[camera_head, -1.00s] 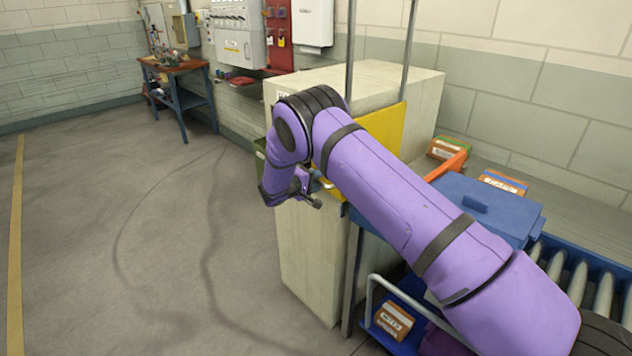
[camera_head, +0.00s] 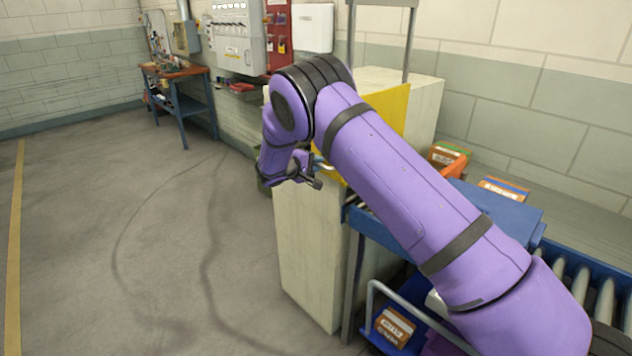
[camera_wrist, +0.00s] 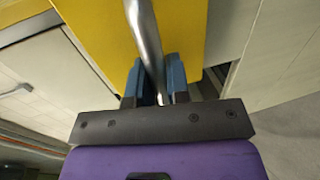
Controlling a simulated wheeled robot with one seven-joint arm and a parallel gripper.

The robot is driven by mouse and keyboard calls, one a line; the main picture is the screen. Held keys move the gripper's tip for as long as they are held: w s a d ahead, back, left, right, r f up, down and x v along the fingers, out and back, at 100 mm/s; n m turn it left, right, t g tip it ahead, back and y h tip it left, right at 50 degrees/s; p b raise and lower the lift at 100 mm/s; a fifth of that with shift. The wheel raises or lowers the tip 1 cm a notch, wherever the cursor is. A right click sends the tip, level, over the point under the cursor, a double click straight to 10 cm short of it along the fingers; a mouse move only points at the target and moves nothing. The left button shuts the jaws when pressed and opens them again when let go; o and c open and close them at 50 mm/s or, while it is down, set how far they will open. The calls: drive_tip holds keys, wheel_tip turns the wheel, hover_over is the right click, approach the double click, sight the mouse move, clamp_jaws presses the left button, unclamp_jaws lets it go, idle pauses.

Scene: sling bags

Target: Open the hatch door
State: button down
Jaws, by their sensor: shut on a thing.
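The hatch door is a yellow panel (camera_head: 393,118) between two upright metal posts, partly hidden behind my arm in the head view. It fills the upper middle of the wrist view (camera_wrist: 120,30). Its metal bar handle (camera_wrist: 145,35) runs down between the blue fingers of my gripper (camera_wrist: 156,88). My gripper is shut on this handle. In the head view my gripper (camera_head: 313,167) is at the near left side of the panel, and its fingers are small and partly hidden there.
A pale cabinet (camera_head: 310,250) stands around the hatch. A roller conveyor (camera_head: 588,285) with a blue lid-like box (camera_head: 500,215) lies at right. Small cartons (camera_head: 448,157) stand behind my arm. A blue cart (camera_head: 380,342) is below. The floor at left is clear.

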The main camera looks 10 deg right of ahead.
wheel_tip(320, 180, up, 20)
idle(0.4)
drive_tip(key=c, duration=1.1)
unclamp_jaws()
drive_tip(key=v, duration=1)
drive_tip(key=shift+s+a, duration=0.2)
drive_tip(key=shift+a, duration=0.15)
drive_tip(key=shift+r, duration=0.1)
